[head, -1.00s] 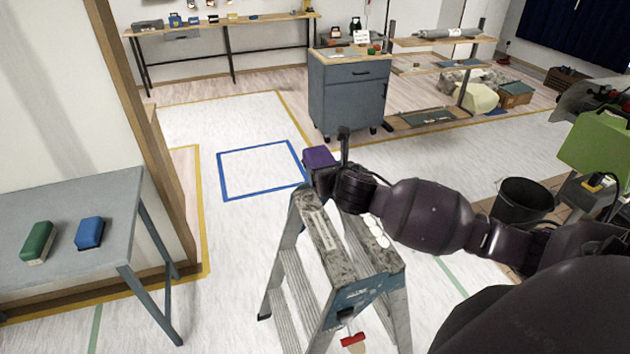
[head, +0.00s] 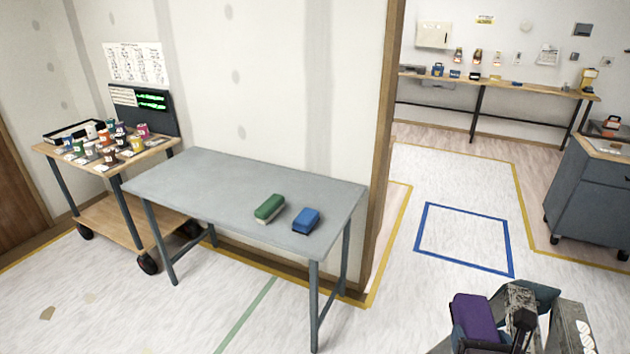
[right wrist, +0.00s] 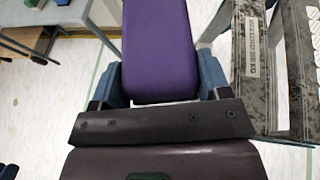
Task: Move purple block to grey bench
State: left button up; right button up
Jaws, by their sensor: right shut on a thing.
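The grey bench (head: 180,182) stands against the wall, left of centre in the head view. A green block (head: 269,208) and a blue block (head: 306,220) lie on its right half; the rest of its top is bare. The purple block (head: 478,318) is at the lower right of the head view, held in my right gripper (head: 492,318). In the right wrist view the purple block (right wrist: 160,45) sticks out between the two blue-grey fingers of my right gripper (right wrist: 162,84), which is shut on it. The block is apart from the bench.
A grey stepladder (head: 572,335) stands beside the right gripper and also shows in the right wrist view (right wrist: 244,50). A wooden cart (head: 105,215) with paint cans is left of the bench. A wall corner post (head: 383,150) rises behind its right end. Floor before the bench is clear.

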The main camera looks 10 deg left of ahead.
aim_at(239, 186)
jog(key=i+j, duration=0.25)
jog(key=j, duration=0.35)
jog(key=i+j, duration=0.25)
jog(key=j, duration=0.35)
jog(key=i+j, duration=0.25)
jog(key=j, duration=0.35)
jog(key=i+j, duration=0.25)
jog(key=j, duration=0.4)
jog(key=i+j, duration=0.25)
jog(key=j, duration=0.35)
jog(key=i+j, duration=0.25)
jog(key=j, duration=0.35)
jog(key=i+j, duration=0.25)
jog(key=j, duration=0.35)
jog(key=i+j, duration=0.25)
jog(key=j, duration=0.35)
